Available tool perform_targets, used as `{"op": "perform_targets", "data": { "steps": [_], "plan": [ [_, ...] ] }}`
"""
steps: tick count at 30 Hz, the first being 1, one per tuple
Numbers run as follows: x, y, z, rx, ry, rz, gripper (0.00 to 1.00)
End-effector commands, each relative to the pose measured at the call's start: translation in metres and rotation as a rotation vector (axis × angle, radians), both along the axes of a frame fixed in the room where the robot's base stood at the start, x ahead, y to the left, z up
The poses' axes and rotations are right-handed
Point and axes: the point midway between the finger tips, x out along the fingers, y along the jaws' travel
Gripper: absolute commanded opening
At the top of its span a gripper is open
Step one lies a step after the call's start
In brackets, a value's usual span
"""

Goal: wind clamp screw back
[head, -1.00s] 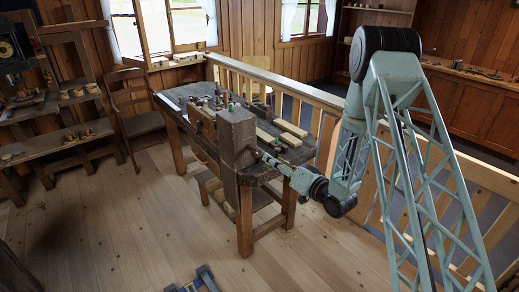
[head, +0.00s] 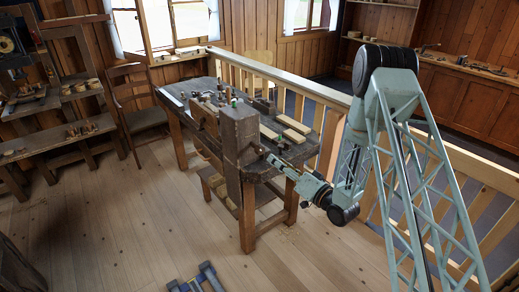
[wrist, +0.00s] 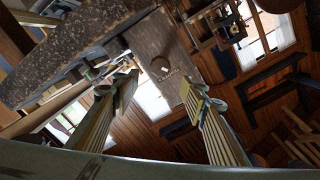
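The clamp is a thick upright wooden post (head: 232,150) at the near end of the workbench (head: 247,228) in the head view. It also shows in the wrist view as a grey-brown board (wrist: 150,42). A dark round screw end with a pale centre, apparently the clamp screw (wrist: 161,68), stands on that board. My gripper (wrist: 160,88) is open, with its two fingers well apart on either side of the screw end. No contact shows. In the head view my gripper (head: 270,157) points at the post from the right, and the screw is too small to make out.
Pale wood strips (head: 293,125) and small turned pieces lie on the bench top. A wooden railing (head: 290,87) runs close behind the bench and beside my arm. The floor in front is clear except for a blue-grey object (head: 198,280).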

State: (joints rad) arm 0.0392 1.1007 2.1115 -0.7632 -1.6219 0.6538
Motion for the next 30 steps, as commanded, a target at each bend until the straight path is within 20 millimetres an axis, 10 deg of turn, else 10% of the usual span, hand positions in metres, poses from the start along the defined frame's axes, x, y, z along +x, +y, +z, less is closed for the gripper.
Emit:
{"op": "perform_targets", "data": {
  "steps": [30],
  "plan": [
    [0.084, 0.075, 0.000, 0.000, -0.002, 0.002, 0.40]
  ]
}}
